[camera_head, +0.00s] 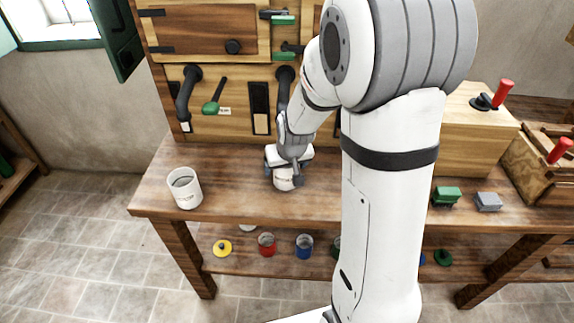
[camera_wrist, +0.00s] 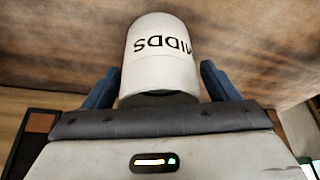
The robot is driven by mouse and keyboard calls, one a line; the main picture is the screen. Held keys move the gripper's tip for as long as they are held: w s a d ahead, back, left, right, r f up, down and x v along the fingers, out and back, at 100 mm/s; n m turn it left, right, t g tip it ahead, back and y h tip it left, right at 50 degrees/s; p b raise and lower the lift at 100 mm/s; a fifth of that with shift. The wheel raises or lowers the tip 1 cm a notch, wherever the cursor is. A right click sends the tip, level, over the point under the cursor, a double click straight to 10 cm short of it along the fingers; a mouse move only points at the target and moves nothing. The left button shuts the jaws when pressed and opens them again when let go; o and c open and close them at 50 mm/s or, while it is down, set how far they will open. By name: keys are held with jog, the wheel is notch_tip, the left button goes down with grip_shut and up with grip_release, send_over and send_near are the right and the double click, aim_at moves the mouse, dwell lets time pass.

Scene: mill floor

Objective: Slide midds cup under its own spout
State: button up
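The midds cup (camera_wrist: 160,55) is white, with "MIDDS" upside down on its side in the wrist view. In the head view it (camera_head: 284,182) stands on the wooden bench below the mill front. My gripper (camera_head: 285,174) is down at the cup. In the wrist view the blue fingers (camera_wrist: 158,82) lie on either side of it; whether they press on it is unclear. Two dark spouts come down the mill front, a left one (camera_head: 186,95) and a middle one (camera_head: 283,88) partly behind my arm. Any spout labels are too small to read.
Another white cup (camera_head: 184,188) stands near the bench's left end (camera_head: 150,196). Small coloured pots, including a red one (camera_head: 267,244), stand on the lower shelf. Bench top between the two cups is clear. My arm hides the bench middle.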

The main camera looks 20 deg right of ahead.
jog(key=c, duration=1)
jog(key=shift+w, duration=0.1)
jog(key=shift+w, duration=1.6)
jog(key=o, duration=1.2)
jog(key=shift+r, duration=0.1)
